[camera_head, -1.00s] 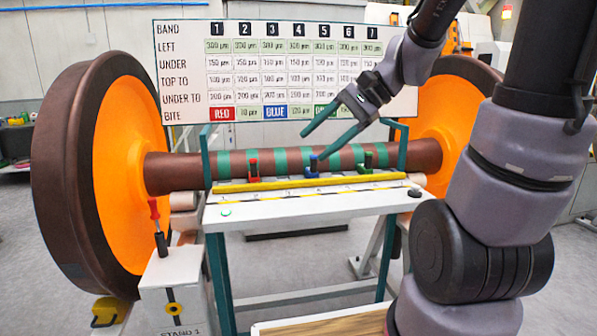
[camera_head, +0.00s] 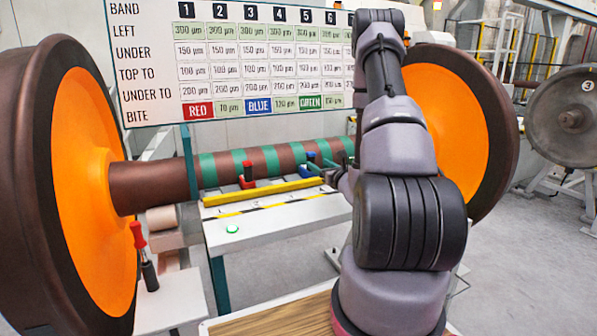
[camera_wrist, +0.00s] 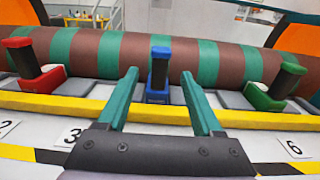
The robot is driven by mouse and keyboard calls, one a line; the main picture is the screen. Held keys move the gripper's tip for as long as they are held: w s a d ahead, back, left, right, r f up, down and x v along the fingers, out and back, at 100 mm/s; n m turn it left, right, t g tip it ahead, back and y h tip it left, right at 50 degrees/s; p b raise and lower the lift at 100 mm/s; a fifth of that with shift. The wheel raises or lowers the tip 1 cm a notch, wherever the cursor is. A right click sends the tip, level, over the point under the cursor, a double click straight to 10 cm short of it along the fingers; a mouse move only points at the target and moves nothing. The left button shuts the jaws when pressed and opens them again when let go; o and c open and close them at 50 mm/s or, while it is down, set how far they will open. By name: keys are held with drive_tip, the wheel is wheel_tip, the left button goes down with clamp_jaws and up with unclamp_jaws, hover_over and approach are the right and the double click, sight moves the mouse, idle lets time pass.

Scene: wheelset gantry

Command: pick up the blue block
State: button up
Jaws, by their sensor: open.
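The blue block (camera_wrist: 158,75) stands upright behind the yellow bar in the wrist view, between my two teal fingers and a little beyond their tips. My gripper (camera_wrist: 160,75) is open and empty, with a finger to each side of the block. In the head view the blue block (camera_head: 311,160) shows small beside the brown axle, with a teal finger of my gripper (camera_head: 318,168) next to it.
A red block (camera_wrist: 40,65) stands left and a green block (camera_wrist: 274,85) right, both apart from my fingers. A yellow bar (camera_wrist: 240,118) runs across in front of the blocks. The green-banded axle (camera_wrist: 225,62) lies close behind them. A red-handled tool (camera_head: 143,255) stands at left.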

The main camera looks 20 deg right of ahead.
sight(305, 172)
drive_tip(key=w, duration=1)
drive_tip(key=shift+w+a+f, duration=0.2)
drive_tip(key=shift+w+f, duration=0.1)
drive_tip(key=shift+w, duration=0.1)
clamp_jaws()
